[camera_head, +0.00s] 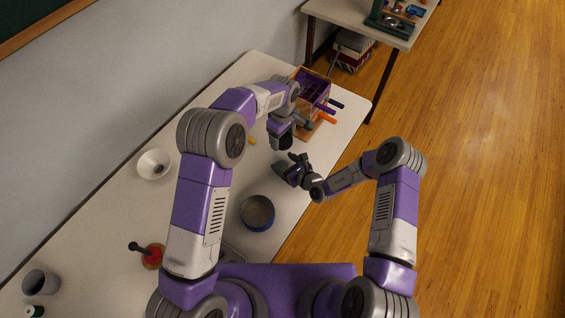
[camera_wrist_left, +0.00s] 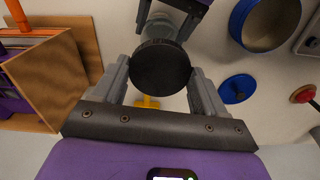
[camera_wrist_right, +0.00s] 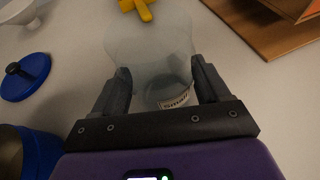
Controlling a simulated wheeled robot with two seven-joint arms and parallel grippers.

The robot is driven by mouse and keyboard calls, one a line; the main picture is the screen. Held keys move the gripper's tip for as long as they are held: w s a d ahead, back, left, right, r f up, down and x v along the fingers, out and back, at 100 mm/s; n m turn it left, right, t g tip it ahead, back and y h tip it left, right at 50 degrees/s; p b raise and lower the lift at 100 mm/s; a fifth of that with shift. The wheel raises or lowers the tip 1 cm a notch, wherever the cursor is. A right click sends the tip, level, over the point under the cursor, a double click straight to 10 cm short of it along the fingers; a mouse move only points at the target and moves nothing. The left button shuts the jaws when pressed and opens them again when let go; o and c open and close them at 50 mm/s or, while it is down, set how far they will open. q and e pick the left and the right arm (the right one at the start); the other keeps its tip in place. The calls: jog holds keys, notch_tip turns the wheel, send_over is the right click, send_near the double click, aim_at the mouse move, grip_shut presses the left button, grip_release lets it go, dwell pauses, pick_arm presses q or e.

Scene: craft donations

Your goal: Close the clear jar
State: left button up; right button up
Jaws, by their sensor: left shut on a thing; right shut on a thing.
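A round black lid (camera_wrist_left: 160,67) is between the fingers of my left gripper (camera_wrist_left: 160,88), which is shut on it. In the head view, my left gripper (camera_head: 285,136) holds the lid above the table, beyond my right gripper (camera_head: 287,168). The clear jar (camera_wrist_right: 152,45), with a small label low on its side, is between the fingers of my right gripper (camera_wrist_right: 160,84), which is shut on it. In the left wrist view, the jar (camera_wrist_left: 172,24) shows partly behind the lid. The lid looks apart from the jar; their exact alignment is unclear.
A blue round container (camera_head: 257,213) stands nearer on the table, with a blue lid (camera_wrist_left: 238,88) lying nearby. A yellow object (camera_wrist_left: 148,103) lies near the jar. A wooden organizer (camera_head: 313,90) is at the far end. A white bowl-like funnel (camera_head: 154,164) stands left.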

jog(key=c, duration=0.6)
pick_arm(q)
send_over(282, 161)
jog(key=w, duration=0.3)
jog(key=shift+d+f, duration=0.15)
jog(key=shift+f, duration=2.35)
jog(key=shift+f, duration=0.9)
jog(key=shift+f, duration=0.5)
